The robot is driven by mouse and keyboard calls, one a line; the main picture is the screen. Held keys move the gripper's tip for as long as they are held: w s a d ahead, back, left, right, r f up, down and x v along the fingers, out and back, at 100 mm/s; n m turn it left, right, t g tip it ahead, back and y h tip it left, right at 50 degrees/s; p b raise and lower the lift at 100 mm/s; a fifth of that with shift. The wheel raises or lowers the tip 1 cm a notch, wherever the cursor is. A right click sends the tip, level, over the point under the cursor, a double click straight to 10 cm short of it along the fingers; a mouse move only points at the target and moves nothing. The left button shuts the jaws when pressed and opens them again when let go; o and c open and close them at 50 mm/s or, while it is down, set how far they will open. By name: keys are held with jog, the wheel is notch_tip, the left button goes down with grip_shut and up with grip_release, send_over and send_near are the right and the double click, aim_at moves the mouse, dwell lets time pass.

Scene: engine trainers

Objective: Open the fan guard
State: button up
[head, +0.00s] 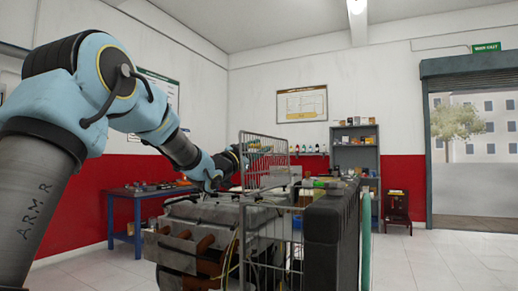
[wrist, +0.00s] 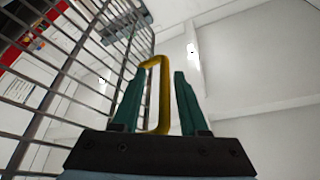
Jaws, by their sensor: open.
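The fan guard (head: 265,162) is a grey wire mesh panel standing upright above the engine trainer (head: 195,225) in the head view. Its bars also fill the left of the wrist view (wrist: 48,108). A yellow loop handle (wrist: 164,95) shows in the wrist view. My gripper (wrist: 158,74) is open, with its green fingers on either side of the handle. The handle lies nearer the left finger; I cannot tell whether they touch. In the head view my gripper is at the guard's left edge, and its fingers are hard to make out.
A second mesh section (head: 272,250) is below the guard, beside a dark radiator-like block (head: 331,240). A blue workbench (head: 130,205) stands at the left wall, and a grey shelf (head: 357,150) at the back. The floor at right (head: 440,260) is clear.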

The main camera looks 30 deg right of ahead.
jog(key=b+v, duration=0.3)
jog(key=v, duration=0.7)
jog(key=shift+a, duration=0.25)
jog(key=shift+f, duration=0.15)
jog(key=w+a+f+n+t+y+p, duration=0.2)
jog(key=w+a+f+n+y, duration=0.25)
jog(key=a+f+y, duration=0.2)
jog(key=w+a+f+n+t+y+p, duration=0.3)
jog(key=a+f+n+y, duration=0.2)
jog(key=a, duration=0.3)
jog(key=s+a+f+n+g+y+p, duration=0.1)
jog(key=a+f+n+g+y+p, duration=0.2)
jog(key=a+f, duration=0.55)
jog(key=s+a+f+n+g+y+p, duration=0.1)
jog(key=s+a+f+n+g+y, duration=0.2)
jog(key=s+a, duration=0.5)
jog(key=s+a+f+n+g+y+p, duration=0.2)
jog(key=s+a+f+n+g+y, duration=0.1)
jog(key=s+a, duration=0.6)
jog(key=s+f+n+g, duration=0.1)
jog(key=s+f+g, duration=0.1)
jog(key=s, duration=0.2)
jog(key=shift+s+a, duration=0.25)
jog(key=shift+a, duration=0.1)
